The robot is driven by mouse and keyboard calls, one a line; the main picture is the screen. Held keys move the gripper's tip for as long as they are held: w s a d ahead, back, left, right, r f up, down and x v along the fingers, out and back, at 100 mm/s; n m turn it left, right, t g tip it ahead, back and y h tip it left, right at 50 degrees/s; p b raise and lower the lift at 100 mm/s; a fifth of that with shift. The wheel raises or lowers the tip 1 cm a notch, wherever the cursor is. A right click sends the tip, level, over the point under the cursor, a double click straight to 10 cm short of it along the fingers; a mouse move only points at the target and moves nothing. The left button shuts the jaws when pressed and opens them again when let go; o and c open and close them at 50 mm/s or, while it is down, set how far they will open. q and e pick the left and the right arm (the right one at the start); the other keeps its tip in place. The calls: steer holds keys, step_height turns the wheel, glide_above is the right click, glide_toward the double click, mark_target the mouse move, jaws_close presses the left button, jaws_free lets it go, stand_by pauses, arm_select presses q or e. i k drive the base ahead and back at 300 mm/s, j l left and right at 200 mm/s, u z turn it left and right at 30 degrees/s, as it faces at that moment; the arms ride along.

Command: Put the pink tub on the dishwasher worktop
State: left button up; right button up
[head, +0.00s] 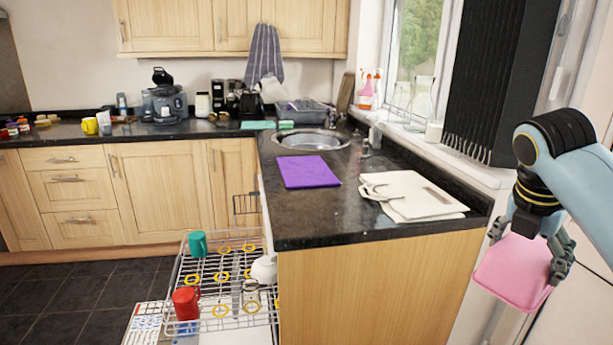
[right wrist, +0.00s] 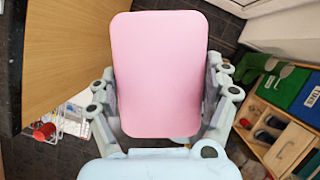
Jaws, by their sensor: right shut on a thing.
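The pink tub (head: 514,270) is held by my right gripper (head: 532,240) at the right of the head view, beside the end of the counter and lower than its top. In the right wrist view the tub (right wrist: 158,75) shows as a flat pink face between the two fingers, which are shut on it. The worktop (head: 310,217) is black speckled stone and runs from the sink to the near end. The open dishwasher rack (head: 213,288) is below it at the left. My left gripper is not in view.
A purple mat (head: 308,171) and white boards (head: 415,195) with a handle-like item lie on the worktop. Bare stone shows in front of the purple mat and along the near edge. A sink (head: 312,140) is farther back. A window sill (head: 455,160) borders the right side.

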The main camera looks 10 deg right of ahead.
mark_target(324, 204)
steer(key=i+j, duration=0.5)
steer(key=i, duration=0.15)
steer(key=i+j, duration=0.55)
steer(key=i, duration=0.15)
